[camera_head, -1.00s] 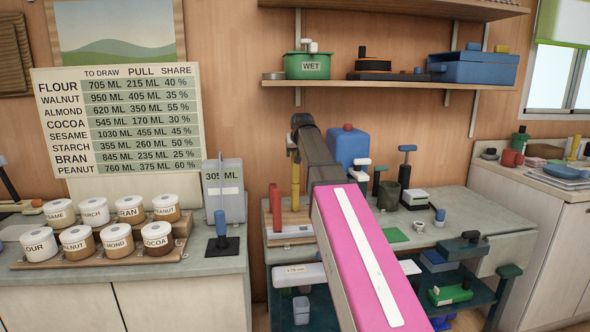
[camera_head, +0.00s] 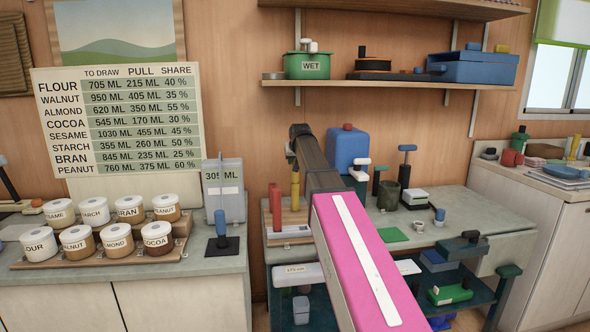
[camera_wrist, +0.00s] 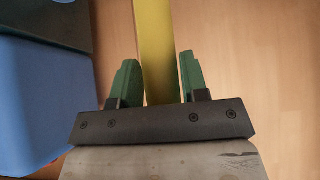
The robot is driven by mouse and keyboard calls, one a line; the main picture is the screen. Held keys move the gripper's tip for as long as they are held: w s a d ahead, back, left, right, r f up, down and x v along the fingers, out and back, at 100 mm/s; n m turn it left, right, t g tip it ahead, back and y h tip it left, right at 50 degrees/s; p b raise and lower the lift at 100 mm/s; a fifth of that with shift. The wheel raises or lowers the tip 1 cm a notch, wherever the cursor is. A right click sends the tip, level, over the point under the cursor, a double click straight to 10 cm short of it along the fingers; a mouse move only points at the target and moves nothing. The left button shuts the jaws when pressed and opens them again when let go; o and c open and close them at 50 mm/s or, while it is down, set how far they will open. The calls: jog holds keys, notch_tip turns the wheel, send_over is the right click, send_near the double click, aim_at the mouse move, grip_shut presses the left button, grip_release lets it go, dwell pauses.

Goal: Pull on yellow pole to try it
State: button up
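The yellow pole (camera_head: 295,190) stands upright on the bench in the head view, next to red poles. Its upper part is hidden by my arm. In the wrist view the yellow pole (camera_wrist: 156,50) runs between the two green fingers of my gripper (camera_wrist: 162,85). The left finger is right against the pole's edge in the picture; a thin sliver of background shows at the right finger. I cannot tell whether the fingers press on it. In the head view the fingers are hidden by my dark wrist.
A red pole (camera_head: 275,208) stands just left of the yellow one. A blue container (camera_head: 347,150) is close on the right, and a blue surface (camera_wrist: 40,110) fills the wrist view's left side. The wooden wall is behind. A shelf (camera_head: 390,84) hangs above.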

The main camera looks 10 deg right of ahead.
grip_shut()
jog(key=shift+r, duration=0.1)
dwell(0.5)
